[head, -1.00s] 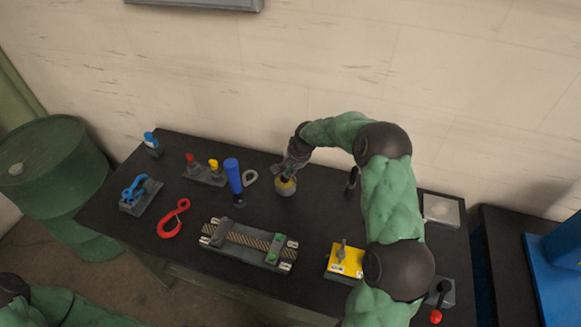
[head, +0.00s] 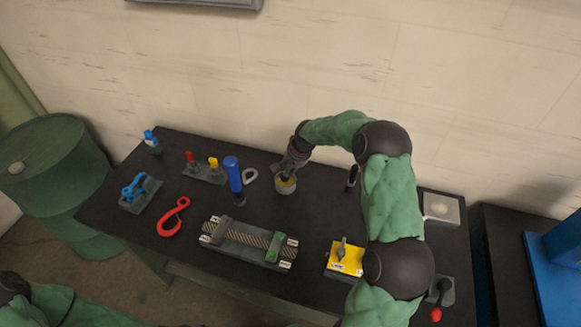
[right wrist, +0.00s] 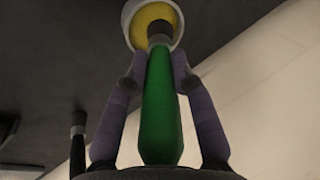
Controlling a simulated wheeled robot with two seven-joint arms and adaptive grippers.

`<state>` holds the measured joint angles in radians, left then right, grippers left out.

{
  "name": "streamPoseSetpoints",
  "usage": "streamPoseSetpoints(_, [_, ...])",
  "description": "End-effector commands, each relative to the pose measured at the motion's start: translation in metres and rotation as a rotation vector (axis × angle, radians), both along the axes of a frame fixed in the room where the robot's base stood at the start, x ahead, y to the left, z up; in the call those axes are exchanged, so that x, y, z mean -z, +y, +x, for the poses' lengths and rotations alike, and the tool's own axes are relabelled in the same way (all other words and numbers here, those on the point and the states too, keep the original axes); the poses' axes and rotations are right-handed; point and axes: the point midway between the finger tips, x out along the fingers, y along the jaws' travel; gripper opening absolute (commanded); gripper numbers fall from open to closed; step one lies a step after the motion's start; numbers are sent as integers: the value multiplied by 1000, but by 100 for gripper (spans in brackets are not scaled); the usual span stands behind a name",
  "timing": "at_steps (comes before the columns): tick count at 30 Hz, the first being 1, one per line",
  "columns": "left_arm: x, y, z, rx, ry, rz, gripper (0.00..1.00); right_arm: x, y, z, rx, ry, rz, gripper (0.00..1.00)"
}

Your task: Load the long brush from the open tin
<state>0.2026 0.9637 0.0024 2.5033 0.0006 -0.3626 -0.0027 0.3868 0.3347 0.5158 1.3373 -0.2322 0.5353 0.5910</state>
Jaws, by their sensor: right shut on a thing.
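The open tin (head: 286,187) stands near the back middle of the bench, a pale round can with yellow contents. It also shows in the right wrist view (right wrist: 174,13). My right gripper (head: 289,171) is above the tin. In the right wrist view, it is shut on the green handle of the long brush (right wrist: 161,110). The brush's dark lower end reaches into the tin's mouth, over the yellow; its tip and depth cannot be told. My left gripper is out of view.
A blue-handled tool (head: 233,175) stands left of the tin, beside a grey ring (head: 251,177). A chain fixture (head: 246,245) lies in front, with a yellow block (head: 346,260) to its right. A dark upright thing (head: 352,179) stands right of the tin.

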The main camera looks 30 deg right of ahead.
Motion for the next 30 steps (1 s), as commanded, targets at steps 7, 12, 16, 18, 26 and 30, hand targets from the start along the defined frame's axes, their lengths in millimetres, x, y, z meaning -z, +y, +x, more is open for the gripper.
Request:
streamPoseSetpoints(7, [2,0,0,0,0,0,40,3,0,0,0,-1,-1,0])
streamPoseSetpoints(12, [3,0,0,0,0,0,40,5,0,0,0,0,0,0])
streamPoseSetpoints(16, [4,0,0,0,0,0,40,6,0,0,0,-1,-1,0])
streamPoseSetpoints(18, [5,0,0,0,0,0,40,7,0,0,0,-1,-1,0])
streamPoseSetpoints(26, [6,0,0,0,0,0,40,8,0,0,0,-1,-1,0])
streamPoseSetpoints(30, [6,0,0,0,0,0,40,8,0,0,0,0,0,0])
